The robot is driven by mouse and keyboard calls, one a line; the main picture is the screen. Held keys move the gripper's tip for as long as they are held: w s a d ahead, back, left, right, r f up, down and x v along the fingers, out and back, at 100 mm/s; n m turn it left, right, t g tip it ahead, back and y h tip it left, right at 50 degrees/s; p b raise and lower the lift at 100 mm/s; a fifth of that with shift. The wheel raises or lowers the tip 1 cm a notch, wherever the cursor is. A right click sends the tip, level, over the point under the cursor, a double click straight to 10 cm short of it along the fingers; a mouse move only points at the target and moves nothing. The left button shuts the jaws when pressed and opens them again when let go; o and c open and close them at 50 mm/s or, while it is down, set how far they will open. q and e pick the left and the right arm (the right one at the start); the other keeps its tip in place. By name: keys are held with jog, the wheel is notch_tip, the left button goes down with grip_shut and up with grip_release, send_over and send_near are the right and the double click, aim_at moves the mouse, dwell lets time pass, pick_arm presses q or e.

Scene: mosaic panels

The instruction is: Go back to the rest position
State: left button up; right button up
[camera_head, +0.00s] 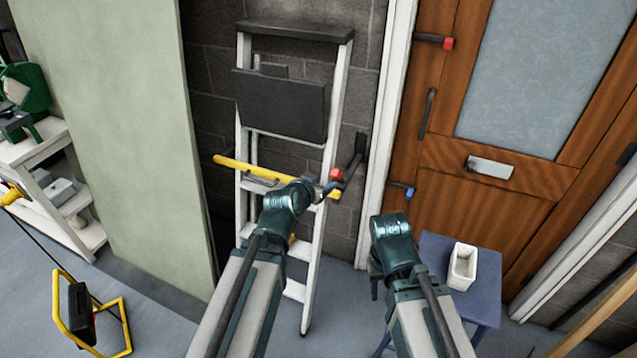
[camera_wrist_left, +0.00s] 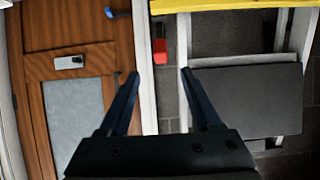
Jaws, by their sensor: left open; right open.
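In the head view my left arm reaches in from the lower left, and its gripper (camera_head: 326,190) is in front of the stepladder (camera_head: 312,237), by the right end of the ladder's yellow bar (camera_head: 240,172). In the left wrist view the left gripper (camera_wrist_left: 160,76) has its two fingers spread with nothing between them. My right arm reaches up to the right of it; its gripper end (camera_head: 391,228) is in front of the blue stool and white door frame. Its fingers are mostly hidden behind the wrist. I see nothing held by it.
A wooden door (camera_head: 432,185) with a glass pane stands at the right. A blue stool (camera_head: 487,306) carries a white cup-like container (camera_head: 462,268). A red-tipped black bracket (camera_head: 352,165) is close to the left gripper. A pale green panel (camera_head: 120,140) stands left; a yellow-framed lamp (camera_head: 82,312) stands on the floor.

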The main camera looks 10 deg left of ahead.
dwell(0.4)
pick_arm(q)
jog(key=s+d+f+m+g+p, duration=0.2)
jog(key=s+d+f+g, duration=0.5)
jog(key=s+d, duration=0.15)
jog(key=s+f+g+y+p, duration=0.1)
jog(key=s+g+y, duration=0.2)
jog(key=s, duration=1)
jog(key=shift+a+g+y, duration=0.25)
jog(key=shift+g+y, duration=0.15)
jog(key=shift+g, duration=0.8)
jog(key=shift+s, duration=0.1)
